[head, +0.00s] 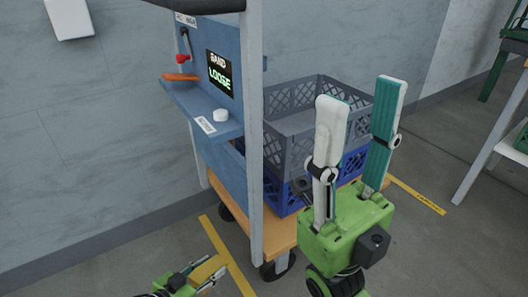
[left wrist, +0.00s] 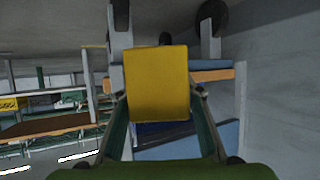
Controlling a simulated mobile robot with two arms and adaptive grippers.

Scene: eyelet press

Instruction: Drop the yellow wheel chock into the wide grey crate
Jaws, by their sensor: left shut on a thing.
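The yellow wheel chock (head: 208,270) is at the bottom of the head view, low and left of the cart. My left gripper (head: 203,277) is shut on it; in the left wrist view the chock (left wrist: 158,84) sits between the two fingers. The wide grey crate (head: 292,94) rests on top of a blue crate (head: 285,197) on the cart's wooden deck, above and to the right of the chock. My right gripper (head: 361,92) is open and empty, fingers pointing up, in front of the grey crate and hiding its right part.
A blue panel (head: 215,150) with a shelf, a red-knobbed lever and a display reading "LOOSE" stands left of the crates. A grey upright post (head: 256,180) stands between my left gripper and the crates. Yellow tape (head: 225,250) marks the floor. A table shows at far right.

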